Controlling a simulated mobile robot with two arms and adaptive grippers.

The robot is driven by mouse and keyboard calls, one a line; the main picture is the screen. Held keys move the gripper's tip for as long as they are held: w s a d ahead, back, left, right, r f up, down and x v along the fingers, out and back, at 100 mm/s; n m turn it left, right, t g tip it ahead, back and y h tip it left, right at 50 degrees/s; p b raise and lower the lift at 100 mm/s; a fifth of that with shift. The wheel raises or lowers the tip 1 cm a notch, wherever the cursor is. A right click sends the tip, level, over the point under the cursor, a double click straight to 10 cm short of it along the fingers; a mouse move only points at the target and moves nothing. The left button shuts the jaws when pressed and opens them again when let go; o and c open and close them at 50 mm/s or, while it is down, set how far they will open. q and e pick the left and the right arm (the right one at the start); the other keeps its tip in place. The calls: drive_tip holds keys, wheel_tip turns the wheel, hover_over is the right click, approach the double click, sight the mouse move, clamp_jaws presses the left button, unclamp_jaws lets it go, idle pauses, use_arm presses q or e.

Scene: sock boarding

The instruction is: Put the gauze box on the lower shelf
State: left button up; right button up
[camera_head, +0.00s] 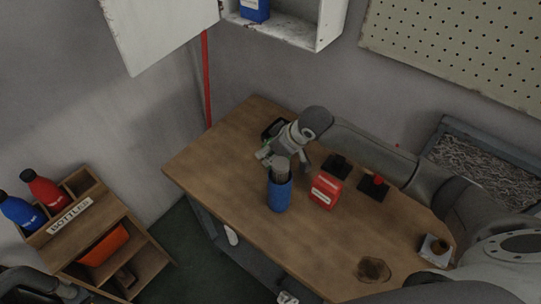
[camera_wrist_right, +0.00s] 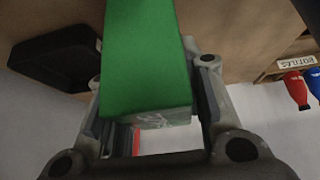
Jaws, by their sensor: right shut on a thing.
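My right gripper (camera_head: 283,160) is over the far part of the wooden table. In the right wrist view it is shut on a green box (camera_wrist_right: 148,65) with a pale end, held between its two fingers. I see no readable label, so I cannot confirm it is the gauze box. In the head view the gripper hides nearly all of it; only a sliver of green shows. A white wall cabinet (camera_head: 325,28) with its door open is at the top; its lower shelf carries a blue box (camera_head: 255,10). My left gripper (camera_head: 40,287) is partly visible at the lower left, its jaws unclear.
A black tray (camera_wrist_right: 50,58) lies near the gripper. A red pole (camera_head: 206,80) rises behind the table. A bottle rack (camera_head: 150,262) stands at the lower left.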

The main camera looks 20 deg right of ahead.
drive_tip(key=shift+f, duration=0.95)
drive_tip(key=o, duration=1)
drive_tip(key=shift+f, duration=0.15)
drive_tip(key=shift+o, duration=0.2)
